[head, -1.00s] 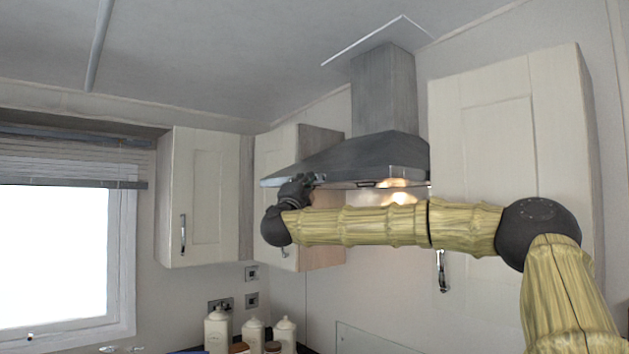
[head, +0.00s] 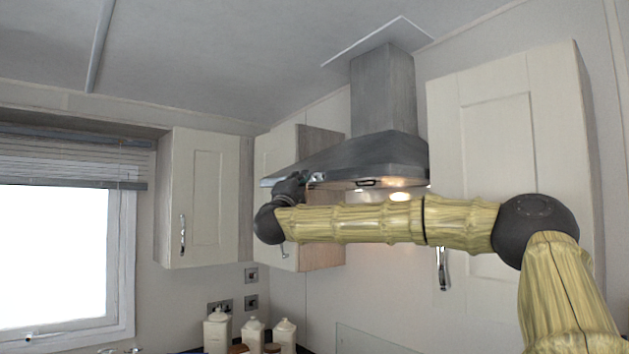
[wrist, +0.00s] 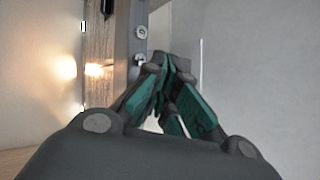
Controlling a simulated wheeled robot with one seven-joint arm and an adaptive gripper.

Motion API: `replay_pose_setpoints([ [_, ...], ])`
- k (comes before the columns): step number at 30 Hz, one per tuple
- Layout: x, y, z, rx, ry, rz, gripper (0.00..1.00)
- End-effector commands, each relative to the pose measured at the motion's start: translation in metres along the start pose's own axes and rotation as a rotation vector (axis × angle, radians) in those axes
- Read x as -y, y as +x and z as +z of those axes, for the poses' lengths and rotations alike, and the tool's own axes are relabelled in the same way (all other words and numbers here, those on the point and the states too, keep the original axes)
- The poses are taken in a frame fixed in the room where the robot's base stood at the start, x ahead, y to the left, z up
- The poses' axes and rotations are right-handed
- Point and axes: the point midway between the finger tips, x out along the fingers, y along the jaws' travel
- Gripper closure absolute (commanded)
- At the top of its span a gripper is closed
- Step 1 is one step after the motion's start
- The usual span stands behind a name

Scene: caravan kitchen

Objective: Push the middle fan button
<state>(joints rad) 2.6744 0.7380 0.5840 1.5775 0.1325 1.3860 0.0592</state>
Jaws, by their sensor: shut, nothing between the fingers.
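The range hood (head: 360,152) is grey metal and hangs on the wall between cabinets. My gripper (head: 308,180) is at the left part of the hood's front edge in the head view. In the wrist view my gripper (wrist: 170,64) is shut and empty, its teal-padded fingers together. The hood's front strip (wrist: 137,15) runs upright there, with a round button (wrist: 141,32) above the fingertips and a second button (wrist: 139,60) just left of them. I cannot tell whether the fingertips touch it. Anything farther along the strip is hidden behind my fingers.
A cream cabinet (head: 500,140) is right of the hood. Another cabinet (head: 272,150) stands behind my gripper, and one (head: 200,195) is near the window (head: 55,255). Cream canisters (head: 217,332) stand below. The hood light (head: 400,196) is lit.

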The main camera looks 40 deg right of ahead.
Motion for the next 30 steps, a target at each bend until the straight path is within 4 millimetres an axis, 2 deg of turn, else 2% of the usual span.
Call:
replay_pose_setpoints([
  [18,0.022,-0.034,0.024,0.001,0.001,0.0,1.0],
  [30,0.022,-0.038,0.03,0.008,-0.005,0.001,1.0],
])
